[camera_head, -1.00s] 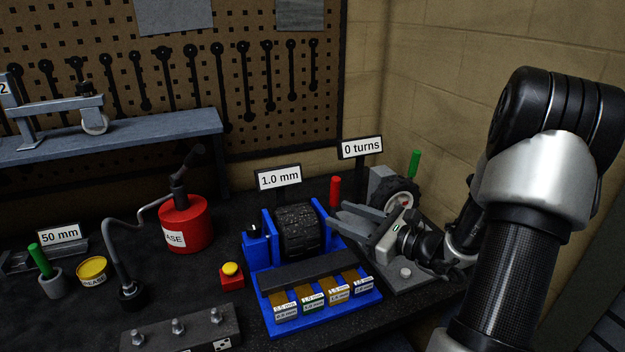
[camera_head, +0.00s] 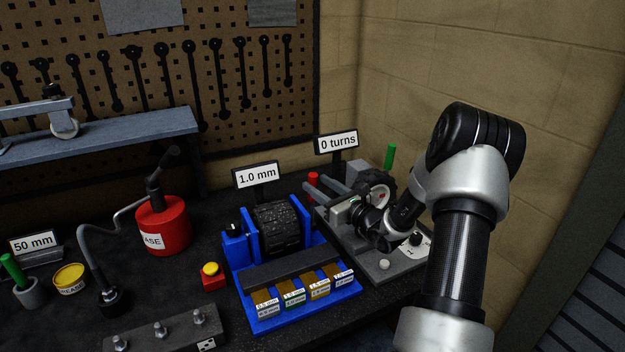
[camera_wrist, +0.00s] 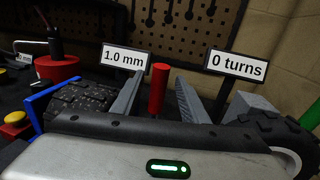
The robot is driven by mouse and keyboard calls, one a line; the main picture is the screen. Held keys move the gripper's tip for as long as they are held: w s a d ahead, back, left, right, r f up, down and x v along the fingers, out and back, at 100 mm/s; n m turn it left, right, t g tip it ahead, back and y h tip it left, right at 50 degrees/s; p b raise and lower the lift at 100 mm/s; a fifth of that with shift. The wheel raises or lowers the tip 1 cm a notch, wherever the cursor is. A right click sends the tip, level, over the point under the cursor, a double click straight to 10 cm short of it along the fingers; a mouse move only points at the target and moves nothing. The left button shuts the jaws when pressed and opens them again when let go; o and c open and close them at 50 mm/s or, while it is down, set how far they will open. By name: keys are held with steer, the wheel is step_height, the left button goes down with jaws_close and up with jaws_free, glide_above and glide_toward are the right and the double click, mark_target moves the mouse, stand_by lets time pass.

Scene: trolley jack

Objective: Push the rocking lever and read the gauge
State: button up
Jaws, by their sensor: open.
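A red upright lever (camera_head: 313,180) stands behind the right side of the blue wheel stand; its lower part is hidden in the head view. My gripper (camera_head: 317,190) is open, its fingers pointing back and left towards the lever. In the wrist view the red lever (camera_wrist: 158,90) appears between the two open fingers (camera_wrist: 160,82); I cannot tell whether either touches it. A readout sign (camera_head: 256,174) above the blue stand reads 1.0 mm. A second sign (camera_head: 337,142) reads 0 turns and also shows in the wrist view (camera_wrist: 237,65).
The blue stand (camera_head: 290,316) with a black wheel (camera_head: 277,228) is left of my gripper. A small wheel (camera_head: 381,195) and a green post (camera_head: 389,157) are at its right. A red can (camera_head: 163,225) and yellow button (camera_head: 210,268) stand further left.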

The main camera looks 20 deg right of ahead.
mark_target(316, 183)
steer(key=shift+x, duration=1.7)
jaws_close()
